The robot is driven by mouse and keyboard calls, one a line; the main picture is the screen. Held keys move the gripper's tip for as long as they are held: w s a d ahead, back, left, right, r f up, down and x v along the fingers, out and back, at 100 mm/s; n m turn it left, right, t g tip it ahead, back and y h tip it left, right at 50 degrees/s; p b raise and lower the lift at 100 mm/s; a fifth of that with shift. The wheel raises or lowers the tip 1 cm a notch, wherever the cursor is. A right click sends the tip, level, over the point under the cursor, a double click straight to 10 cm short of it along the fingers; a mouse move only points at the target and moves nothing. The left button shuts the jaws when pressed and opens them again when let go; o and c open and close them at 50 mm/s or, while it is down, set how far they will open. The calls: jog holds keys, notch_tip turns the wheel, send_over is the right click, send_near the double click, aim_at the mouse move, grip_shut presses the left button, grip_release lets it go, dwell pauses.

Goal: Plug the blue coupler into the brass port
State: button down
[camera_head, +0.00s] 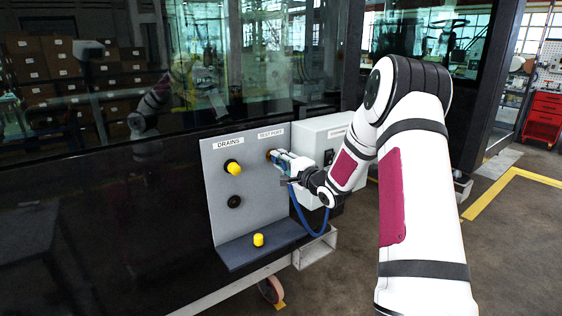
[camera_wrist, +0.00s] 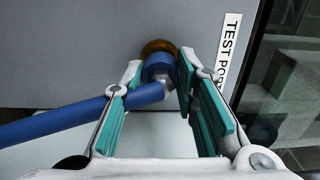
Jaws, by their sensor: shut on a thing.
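The blue coupler (camera_wrist: 158,68) is between my gripper's fingers, with its blue hose (camera_wrist: 62,118) leading off to the left in the wrist view. My gripper (camera_head: 281,157) is shut on the coupler close to the grey panel. The brass port (camera_wrist: 158,46) shows as a brown ring just beyond the coupler's front end, which overlaps it. In the head view only a bit of the port (camera_head: 269,155) shows beside the fingertips, under the TEST PORT label. I cannot tell whether the coupler is inside the port or only in front of it.
The grey panel (camera_head: 217,205) also bears a yellow cap (camera_head: 233,167) and a black port (camera_head: 234,201) under DRAINS. Another yellow cap (camera_head: 258,240) stands on the dark shelf (camera_head: 240,257). A light grey box (camera_head: 318,137) stands right of the panel. The hose hangs below my gripper.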

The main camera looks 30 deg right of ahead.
jog(key=shift+w, duration=0.5)
jog(key=c, duration=1.2)
grip_release()
jog(key=s, duration=1.2)
jog(key=shift+d, duration=0.2)
jog(key=o, duration=1.2)
